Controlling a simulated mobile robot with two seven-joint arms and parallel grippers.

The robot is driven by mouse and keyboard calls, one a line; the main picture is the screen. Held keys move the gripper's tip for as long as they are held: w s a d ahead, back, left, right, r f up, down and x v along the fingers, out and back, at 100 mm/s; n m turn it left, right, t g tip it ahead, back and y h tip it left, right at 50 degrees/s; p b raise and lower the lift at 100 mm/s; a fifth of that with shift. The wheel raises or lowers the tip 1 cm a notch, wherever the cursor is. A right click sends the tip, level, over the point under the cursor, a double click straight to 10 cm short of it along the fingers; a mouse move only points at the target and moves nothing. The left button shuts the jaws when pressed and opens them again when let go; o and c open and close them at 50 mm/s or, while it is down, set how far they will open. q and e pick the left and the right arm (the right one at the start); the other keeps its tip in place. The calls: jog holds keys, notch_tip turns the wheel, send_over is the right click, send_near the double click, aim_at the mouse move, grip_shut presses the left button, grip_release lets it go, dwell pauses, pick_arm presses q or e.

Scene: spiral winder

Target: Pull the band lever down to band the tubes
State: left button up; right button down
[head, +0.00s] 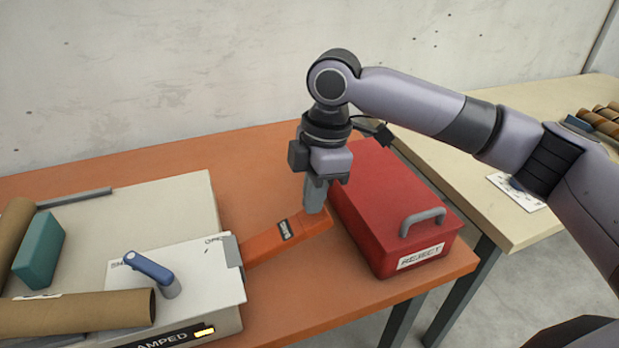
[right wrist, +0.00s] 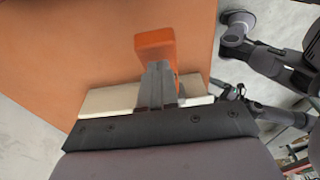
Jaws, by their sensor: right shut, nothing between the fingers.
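The orange band lever (head: 275,243) sticks out to the right from the side of the pale winder machine (head: 195,200). It carries a dark label near its outer end. My right gripper (head: 315,196) points down at that outer end, its fingers shut and empty. I cannot tell whether the fingertips touch the lever or are just beside it. In the right wrist view the lever's orange end (right wrist: 155,43) shows just beyond the shut fingers (right wrist: 160,85). Brown cardboard tubes (head: 85,314) lie on the machine at left. My left gripper is out of view.
A red reject box (head: 385,205) with a grey handle stands close right of the lever. A blue clamp handle (head: 150,268) and a teal block (head: 40,250) are on the machine. A lit yellow lamp (head: 204,331) shows on its front. Orange tabletop (head: 260,165) behind the lever is clear.

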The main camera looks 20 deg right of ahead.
jog(key=shift+d+f, duration=0.1)
jog(key=shift+f, duration=0.15)
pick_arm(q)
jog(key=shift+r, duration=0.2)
pick_arm(e)
jog(key=shift+d, duration=0.1)
